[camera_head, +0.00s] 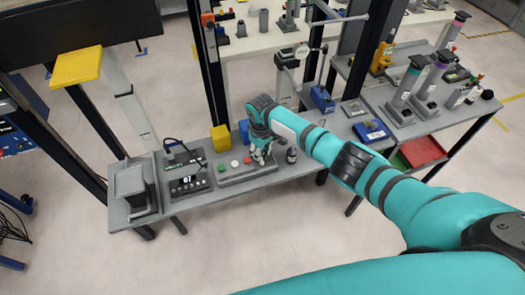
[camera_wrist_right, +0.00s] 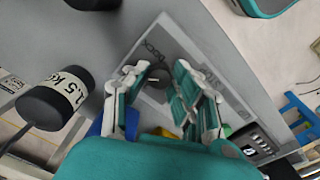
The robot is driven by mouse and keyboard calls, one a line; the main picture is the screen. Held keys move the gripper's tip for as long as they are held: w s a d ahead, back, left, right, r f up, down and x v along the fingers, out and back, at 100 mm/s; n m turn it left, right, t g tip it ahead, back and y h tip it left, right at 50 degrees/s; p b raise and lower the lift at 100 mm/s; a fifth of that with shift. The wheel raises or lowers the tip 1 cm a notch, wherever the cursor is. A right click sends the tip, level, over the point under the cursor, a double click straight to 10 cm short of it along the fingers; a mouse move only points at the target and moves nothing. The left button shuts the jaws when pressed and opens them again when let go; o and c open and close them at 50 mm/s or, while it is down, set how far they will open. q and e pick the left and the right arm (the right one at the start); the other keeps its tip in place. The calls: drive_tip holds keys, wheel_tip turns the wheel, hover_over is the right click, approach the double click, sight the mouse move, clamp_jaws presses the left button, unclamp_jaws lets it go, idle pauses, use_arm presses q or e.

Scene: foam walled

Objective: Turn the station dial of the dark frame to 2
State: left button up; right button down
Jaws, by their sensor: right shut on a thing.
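The grey control panel (camera_head: 228,172) lies on the bench in front of the dark frame (camera_head: 209,70), with green, red and white buttons visible. My right gripper (camera_head: 262,156) reaches down over the panel's right end and hides the dial there. In the right wrist view, the dark round dial (camera_wrist_right: 158,78) sits on the panel face (camera_wrist_right: 178,42) between the fingers of my right gripper (camera_wrist_right: 160,92), which is shut on it. The dial's pointer and number marks are too small or covered to read. My left gripper is not in view.
A black-cased display unit (camera_head: 187,184) stands left of the panel, and a yellow block (camera_head: 220,138) behind it. A black 1.5 kg weight (camera_wrist_right: 55,100) stands close beside the gripper. Blue blocks (camera_head: 322,98) and a red tray (camera_head: 422,151) are farther right.

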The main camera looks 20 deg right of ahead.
drive_tip(key=shift+w+m, duration=0.1)
drive_tip(key=shift+m, duration=0.4)
drive_tip(key=c, duration=1.1)
unclamp_jaws()
drive_tip(key=shift+r, duration=0.1)
drive_tip(key=shift+a+r, duration=0.1)
drive_tip(key=shift+r, duration=3.8)
